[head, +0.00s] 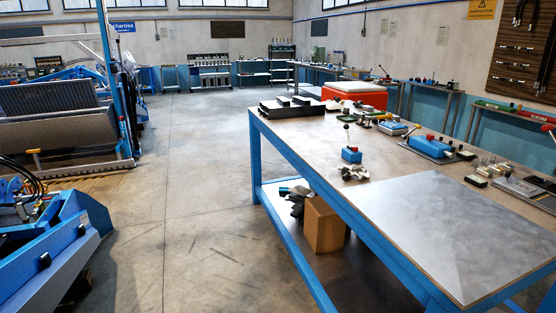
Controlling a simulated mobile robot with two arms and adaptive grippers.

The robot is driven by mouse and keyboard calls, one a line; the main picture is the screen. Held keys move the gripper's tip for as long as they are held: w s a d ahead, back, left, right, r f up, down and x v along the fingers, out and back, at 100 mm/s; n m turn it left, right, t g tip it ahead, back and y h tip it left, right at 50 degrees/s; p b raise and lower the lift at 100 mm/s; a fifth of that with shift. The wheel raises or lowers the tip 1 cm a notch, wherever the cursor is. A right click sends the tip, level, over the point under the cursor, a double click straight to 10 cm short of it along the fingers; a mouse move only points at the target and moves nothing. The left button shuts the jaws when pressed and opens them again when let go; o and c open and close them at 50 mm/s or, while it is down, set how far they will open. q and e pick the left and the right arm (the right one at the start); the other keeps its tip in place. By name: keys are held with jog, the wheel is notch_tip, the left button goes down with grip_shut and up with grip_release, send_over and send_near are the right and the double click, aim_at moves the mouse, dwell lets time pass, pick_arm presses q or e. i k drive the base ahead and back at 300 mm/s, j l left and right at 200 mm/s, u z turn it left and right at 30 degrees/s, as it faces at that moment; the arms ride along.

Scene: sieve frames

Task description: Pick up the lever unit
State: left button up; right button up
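A small blue block with an upright thin stick and pale knob, which looks like a lever unit (351,155), stands on the workbench (290,147) near its left edge. A larger blue piece with a red part and a dark knob (430,146) lies further right on the same bench. I cannot tell for certain which of the two is the lever unit. Neither of my grippers is in view, and nothing touches either blue piece.
A metal fitting (354,173) lies just in front of the small blue block. A bare grey metal sheet (430,225) covers the bench's near end. A cardboard box (323,225) sits on the lower shelf. Blue machinery (50,255) stands at left; the floor (190,220) between is open.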

aim_at(348, 154)
jog(key=i, duration=1.05)
jog(key=i+z, duration=0.2)
jog(key=z, duration=0.15)
jog(key=i+z, duration=0.2)
jog(key=z, duration=0.2)
jog(key=i+j+z, duration=0.15)
jog(key=z, duration=0.2)
